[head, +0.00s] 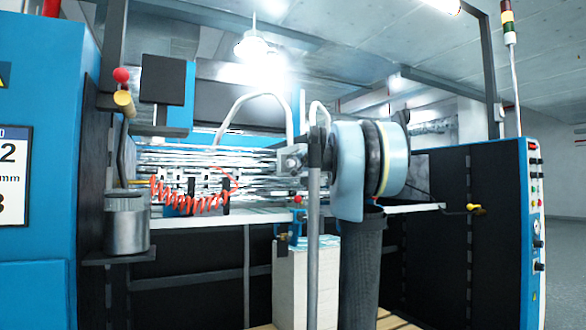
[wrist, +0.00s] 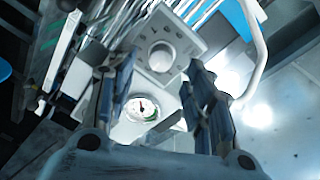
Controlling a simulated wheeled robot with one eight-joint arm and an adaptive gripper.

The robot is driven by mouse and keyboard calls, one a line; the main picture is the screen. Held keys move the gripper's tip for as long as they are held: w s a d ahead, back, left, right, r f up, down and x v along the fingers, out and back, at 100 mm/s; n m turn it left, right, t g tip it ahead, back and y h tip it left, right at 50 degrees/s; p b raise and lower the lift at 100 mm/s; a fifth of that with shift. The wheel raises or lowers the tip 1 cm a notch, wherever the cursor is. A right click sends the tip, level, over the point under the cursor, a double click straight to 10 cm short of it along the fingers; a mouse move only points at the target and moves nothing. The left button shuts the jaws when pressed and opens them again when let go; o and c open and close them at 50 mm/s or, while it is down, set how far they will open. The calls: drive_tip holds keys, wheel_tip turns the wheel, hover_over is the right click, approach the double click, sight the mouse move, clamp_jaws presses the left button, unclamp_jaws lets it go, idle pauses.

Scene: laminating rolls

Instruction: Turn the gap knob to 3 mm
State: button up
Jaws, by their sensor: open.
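My gripper (wrist: 160,68) is open, with one finger on each side of the knob in the picture. I cannot tell whether either finger touches it. A round dial gauge (wrist: 141,108) with a white face and dark needle shows below the knob between the fingers. In the head view my arm stands in front of the machine and the knob cannot be seen.
A white sign (head: 13,176) with "2", "mm" and "3" partly shows on the blue cabinet at left. A metal pot (head: 126,222), a red coiled hose (head: 190,197) and a curved pale pipe (head: 262,97) are near the rolls. A blue control panel (head: 535,225) stands at right.

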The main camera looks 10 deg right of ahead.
drive_tip(key=v, duration=0.7)
drive_tip(key=shift+f, duration=0.15)
idle(0.3)
drive_tip(key=s+a+f+n+g+y, duration=0.1)
drive_tip(key=s+a+f+n+g, duration=0.25)
drive_tip(key=s+f, duration=0.5)
drive_tip(key=s+a+f+n+g+y, duration=0.15)
drive_tip(key=s+a+f, duration=0.3)
drive_tip(key=f, duration=0.65)
drive_tip(key=s+a+f+n+g, duration=0.3)
drive_tip(key=s+a+f+n, duration=0.1)
drive_tip(key=s+f, duration=0.5)
drive_tip(key=s+d+f+g+h, duration=0.2)
drive_tip(key=s+d+f, duration=0.1)
drive_tip(key=s+f, duration=0.4)
drive_tip(key=s+d+f+n+g+h, duration=0.1)
drive_tip(key=s+d+f+g+h, duration=0.1)
drive_tip(key=s+f, duration=0.6)
drive_tip(key=s+d+f+g+h, duration=0.2)
drive_tip(key=s+f, duration=0.6)
drive_tip(key=f, duration=0.8)
drive_tip(key=d+g, duration=0.1)
drive_tip(key=d, duration=0.1)
drive_tip(key=shift+s+d, duration=0.2)
drive_tip(key=shift+d, duration=0.15)
drive_tip(key=shift+w+f, duration=0.2)
drive_tip(key=shift+w, duration=0.3)
